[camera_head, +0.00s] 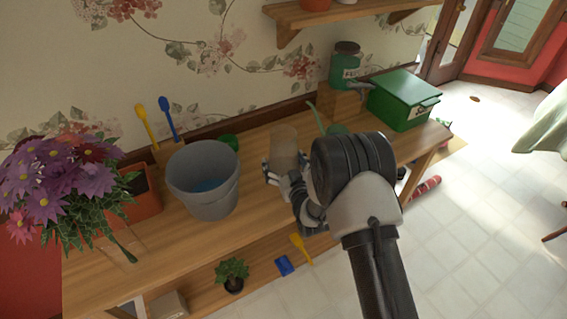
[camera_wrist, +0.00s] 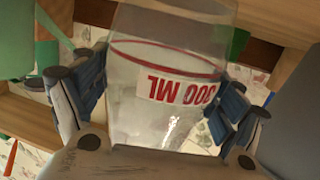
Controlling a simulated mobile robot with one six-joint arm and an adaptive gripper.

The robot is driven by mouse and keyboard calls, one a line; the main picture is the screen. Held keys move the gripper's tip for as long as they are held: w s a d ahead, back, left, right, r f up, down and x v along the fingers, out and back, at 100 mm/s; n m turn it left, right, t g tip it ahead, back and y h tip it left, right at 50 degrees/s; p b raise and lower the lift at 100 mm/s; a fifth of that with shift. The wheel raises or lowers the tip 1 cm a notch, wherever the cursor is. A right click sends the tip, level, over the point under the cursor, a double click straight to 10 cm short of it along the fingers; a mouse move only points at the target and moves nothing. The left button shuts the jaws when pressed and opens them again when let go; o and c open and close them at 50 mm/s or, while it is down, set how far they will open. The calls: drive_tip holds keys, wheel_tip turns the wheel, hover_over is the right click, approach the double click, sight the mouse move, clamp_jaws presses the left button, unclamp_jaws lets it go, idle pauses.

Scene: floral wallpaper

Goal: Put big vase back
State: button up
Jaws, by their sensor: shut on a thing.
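A clear glass vase (camera_head: 284,146) is over the back part of the wooden bench, right of the grey bucket. It also shows in the wrist view (camera_wrist: 128,119), with a red line and an upside-down "300 ML" label. My gripper (camera_head: 284,174) is shut on the vase, with blue-padded fingers on both sides of it in the wrist view (camera_wrist: 158,100). I cannot tell whether the vase's base touches the bench. My arm hides part of the bench to the right.
A grey bucket (camera_head: 204,197) stands left on the bench (camera_head: 160,250), beside purple flowers (camera_head: 65,175). A green box (camera_head: 402,101) and a green jar (camera_head: 345,68) on a wooden block stand right. A wall shelf (camera_head: 345,14) hangs above.

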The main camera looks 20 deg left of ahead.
drive_tip(key=shift+f, duration=0.1)
drive_tip(key=o, duration=1.4)
drive_tip(key=shift+o, duration=0.2)
drive_tip(key=p+v, duration=0.2)
drive_tip(key=v, duration=1)
